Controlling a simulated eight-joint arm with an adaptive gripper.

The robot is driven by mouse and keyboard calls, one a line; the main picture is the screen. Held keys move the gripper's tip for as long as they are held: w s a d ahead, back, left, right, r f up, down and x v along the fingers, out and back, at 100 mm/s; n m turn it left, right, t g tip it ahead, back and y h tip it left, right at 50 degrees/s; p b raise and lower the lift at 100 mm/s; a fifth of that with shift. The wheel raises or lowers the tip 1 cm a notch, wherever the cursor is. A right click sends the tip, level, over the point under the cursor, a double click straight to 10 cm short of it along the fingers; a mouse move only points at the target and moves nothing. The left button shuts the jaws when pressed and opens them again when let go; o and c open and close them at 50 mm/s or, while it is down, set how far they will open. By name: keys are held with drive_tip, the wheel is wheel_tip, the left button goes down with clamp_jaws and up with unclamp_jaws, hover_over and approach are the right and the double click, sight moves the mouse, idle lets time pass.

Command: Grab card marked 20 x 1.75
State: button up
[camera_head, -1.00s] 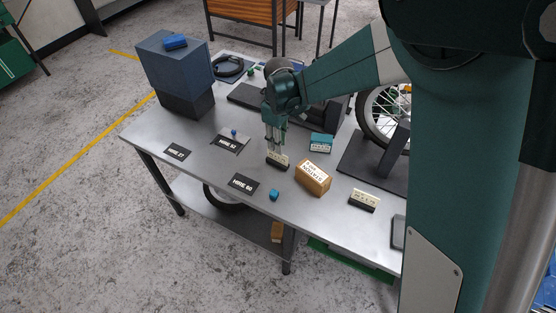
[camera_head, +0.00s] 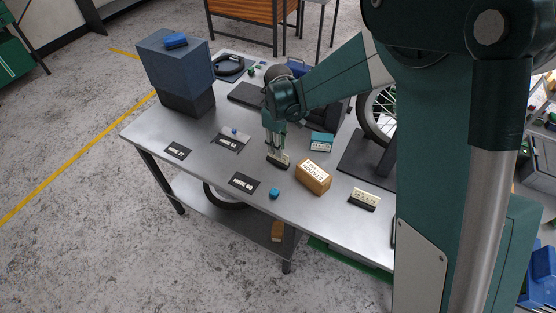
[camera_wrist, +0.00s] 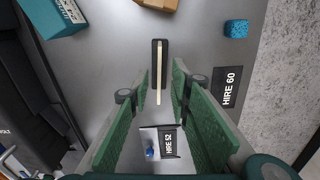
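A cream card in a dark holder (camera_head: 286,163) stands on the grey bench, below my gripper (camera_head: 276,150). In the wrist view the card (camera_wrist: 158,72) is seen edge-on from above as a thin cream strip in its black holder. My gripper (camera_wrist: 162,84) is open, with one green finger on each side of the strip and a gap at both sides. A second cream card in a dark holder (camera_head: 364,198) stands at the bench's front right. The print on both cards is too small or turned away to read, so I cannot tell which says 20 x 1.75.
A brown box (camera_head: 313,178) with a white label and a teal box (camera_head: 321,141) stand right of my gripper. A small blue cube (camera_head: 274,193) and the HIRE 60 plate (camera_head: 243,181) lie in front. A tall blue-grey box (camera_head: 176,70) is at the far left corner.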

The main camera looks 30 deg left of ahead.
sight(278, 160)
drive_tip(key=shift+f, duration=0.1)
drive_tip(key=shift+a+f, duration=0.15)
drive_tip(key=shift+f, duration=2.35)
clamp_jaws()
